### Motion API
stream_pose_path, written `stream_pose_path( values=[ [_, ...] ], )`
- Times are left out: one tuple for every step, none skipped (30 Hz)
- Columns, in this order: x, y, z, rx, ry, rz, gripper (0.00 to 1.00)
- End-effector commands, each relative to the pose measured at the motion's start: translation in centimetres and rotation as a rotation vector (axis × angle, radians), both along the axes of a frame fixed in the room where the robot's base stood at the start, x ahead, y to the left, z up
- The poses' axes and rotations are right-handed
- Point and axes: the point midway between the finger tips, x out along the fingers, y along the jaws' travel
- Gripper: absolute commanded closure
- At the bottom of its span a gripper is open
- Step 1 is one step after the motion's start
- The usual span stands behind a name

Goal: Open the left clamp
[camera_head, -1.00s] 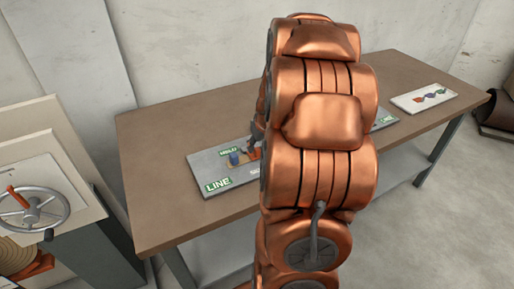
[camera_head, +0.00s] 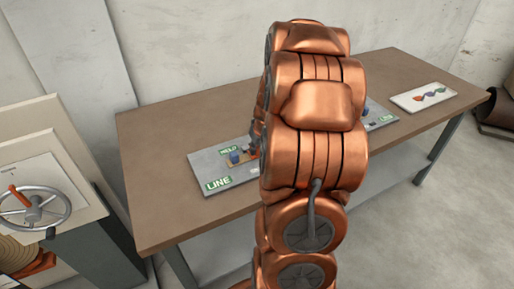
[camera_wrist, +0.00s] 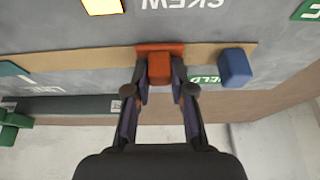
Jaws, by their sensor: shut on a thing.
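A small orange block (camera_wrist: 159,68) on a red-orange base stands on a tan strip (camera_wrist: 95,61) of the grey board in the wrist view; it may be the left clamp's handle. My gripper (camera_wrist: 160,86) is shut on this block, one finger on each side. A blue block (camera_wrist: 235,67) stands on the strip to its right. In the head view the grey board (camera_head: 207,163) lies on the brown table, with the blue block (camera_head: 234,156) near its middle. My copper arm hides the board's centre and my gripper there.
Green and white labels such as LINE (camera_head: 218,183) mark the board. A white tray (camera_head: 407,105) with coloured pieces lies at the table's right. A handwheel (camera_head: 34,208) stands on a separate unit at the left. The table's left part is clear.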

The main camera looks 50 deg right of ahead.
Motion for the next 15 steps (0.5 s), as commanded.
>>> stream_pose_path(
  values=[
    [0.00, 0.01, 0.00, 0.000, 0.000, 0.000, 0.95],
    [0.00, 0.01, 0.01, 0.000, 0.000, 0.000, 0.98],
    [0.00, 0.01, 0.01, 0.000, 0.000, 0.000, 1.00],
    [0.00, 0.01, 0.01, 0.000, 0.000, 0.000, 1.00],
    [0.00, 0.02, 0.01, 0.000, 0.000, 0.000, 1.00],
    [0.00, 0.02, 0.01, 0.000, 0.000, 0.000, 1.00],
    [0.00, 0.02, 0.00, 0.000, 0.000, 0.000, 1.00],
    [0.00, 0.02, 0.00, 0.001, 0.001, 0.000, 1.00],
    [0.00, 0.02, 0.01, 0.002, 0.002, 0.000, 1.00],
    [0.01, 0.02, 0.02, 0.001, 0.004, 0.000, 1.00],
    [0.02, 0.03, 0.04, 0.003, 0.005, 0.000, 1.00],
    [0.03, 0.03, 0.06, 0.004, 0.010, 0.000, 1.00],
    [0.03, 0.04, 0.08, 0.006, 0.015, 0.000, 1.00],
    [0.05, 0.05, 0.11, 0.009, 0.020, 0.002, 1.00],
    [0.08, 0.04, 0.16, 0.012, 0.029, 0.002, 1.00]
  ],
)
